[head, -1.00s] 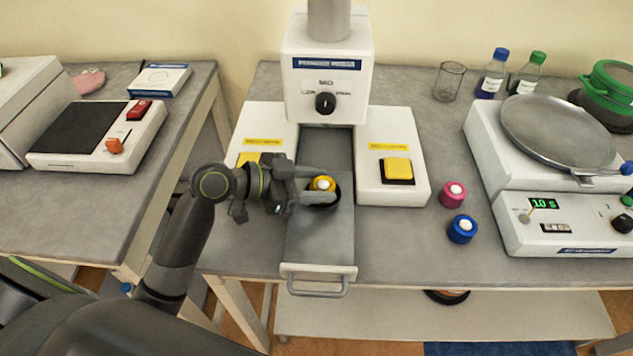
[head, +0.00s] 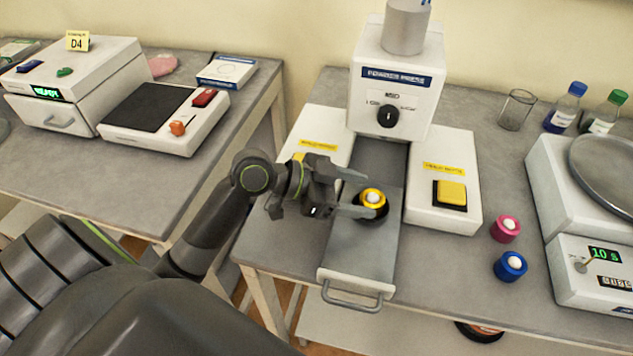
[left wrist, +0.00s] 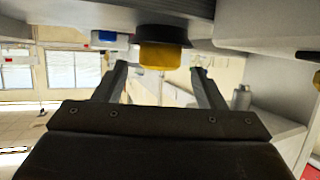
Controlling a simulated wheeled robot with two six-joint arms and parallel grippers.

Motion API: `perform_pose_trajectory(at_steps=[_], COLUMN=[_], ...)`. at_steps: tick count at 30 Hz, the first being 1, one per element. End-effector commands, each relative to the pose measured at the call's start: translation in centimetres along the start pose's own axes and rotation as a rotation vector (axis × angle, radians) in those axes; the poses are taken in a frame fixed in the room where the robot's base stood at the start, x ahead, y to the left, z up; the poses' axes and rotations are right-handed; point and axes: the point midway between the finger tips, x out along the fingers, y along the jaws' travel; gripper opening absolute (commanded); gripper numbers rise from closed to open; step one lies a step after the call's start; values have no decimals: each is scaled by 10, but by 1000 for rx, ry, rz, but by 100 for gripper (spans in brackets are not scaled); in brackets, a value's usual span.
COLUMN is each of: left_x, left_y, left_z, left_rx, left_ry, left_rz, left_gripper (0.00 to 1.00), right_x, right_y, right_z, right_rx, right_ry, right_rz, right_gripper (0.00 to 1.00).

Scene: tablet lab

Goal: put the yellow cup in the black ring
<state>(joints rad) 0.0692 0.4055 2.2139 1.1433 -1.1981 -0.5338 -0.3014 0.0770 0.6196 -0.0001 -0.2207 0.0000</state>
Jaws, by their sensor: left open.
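The yellow cup (head: 373,197) with a white ball on top sits in the black ring (head: 376,215) on the grey sliding tray (head: 357,252) of the powder press. In the left wrist view, which looks upside down, the yellow cup (left wrist: 163,58) shows against the black ring (left wrist: 160,32). My left gripper (head: 362,194) is open, just left of the cup, its fingertips near the cup's left side. In the left wrist view the fingers (left wrist: 160,72) are apart, with the cup between and beyond them. My right gripper is not in view.
A pink cup (head: 506,230) and a blue cup (head: 511,267) stand right of the press. The press's yellow button (head: 451,194) is on its right block. A scale (head: 590,275) stands at the far right. The press column (head: 395,95) rises behind the tray.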

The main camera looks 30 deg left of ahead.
Motion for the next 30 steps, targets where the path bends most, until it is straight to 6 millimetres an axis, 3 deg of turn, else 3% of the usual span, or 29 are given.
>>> perform_pose_trajectory(at_steps=[15, 30], left_x=[-56, -94], left_y=[0, 1], left_z=[2, 1], left_rx=[2, -1], left_ry=[-6, -4], left_rz=[0, 2], left_gripper=[64, 64], right_x=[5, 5], right_y=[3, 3], right_z=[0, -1], right_rx=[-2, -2], right_ry=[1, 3], right_rz=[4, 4], right_gripper=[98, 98])
